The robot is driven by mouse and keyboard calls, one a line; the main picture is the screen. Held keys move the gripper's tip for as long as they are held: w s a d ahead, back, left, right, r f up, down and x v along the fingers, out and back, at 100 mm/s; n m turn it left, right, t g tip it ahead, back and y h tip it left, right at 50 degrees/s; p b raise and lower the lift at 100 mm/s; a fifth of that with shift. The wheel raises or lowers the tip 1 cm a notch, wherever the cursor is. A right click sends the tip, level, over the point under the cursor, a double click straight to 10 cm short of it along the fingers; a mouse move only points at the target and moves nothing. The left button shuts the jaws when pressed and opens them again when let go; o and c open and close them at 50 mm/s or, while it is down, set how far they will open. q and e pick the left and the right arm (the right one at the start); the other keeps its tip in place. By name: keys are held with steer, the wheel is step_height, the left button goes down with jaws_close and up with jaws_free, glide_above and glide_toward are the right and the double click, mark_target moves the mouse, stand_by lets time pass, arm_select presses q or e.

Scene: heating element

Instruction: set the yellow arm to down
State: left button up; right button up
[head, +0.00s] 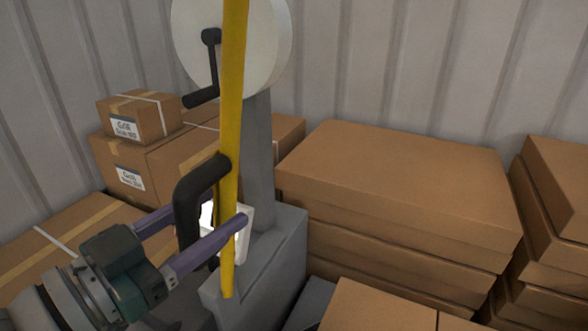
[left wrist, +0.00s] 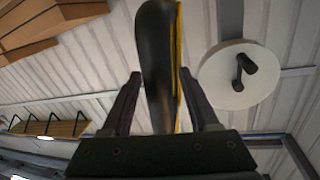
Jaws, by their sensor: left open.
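The yellow arm (head: 233,110) stands nearly upright in front of a grey post in the head view. A thick black handle (head: 187,205) is fixed to its lower part. My left gripper (head: 233,205) is open, with its purple fingers reaching either side of the handle. In the left wrist view the black handle (left wrist: 157,65) rises between the two fingers (left wrist: 160,90), with a gap on each side. A thin strip of the yellow arm (left wrist: 179,60) shows behind it. My right gripper is in neither view.
A white wheel (head: 255,40) with a black crank (head: 209,65) is at the top of the grey post (head: 258,150). Brown boxes (head: 400,180) are stacked to the right, and more boxes (head: 140,115) stand to the left. A corrugated wall (head: 430,60) closes the back.

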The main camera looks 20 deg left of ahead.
arm_select(q)
steer(key=shift+w, duration=0.1)
steer(key=shift+c, duration=0.3)
jaws_close()
stand_by(1.1)
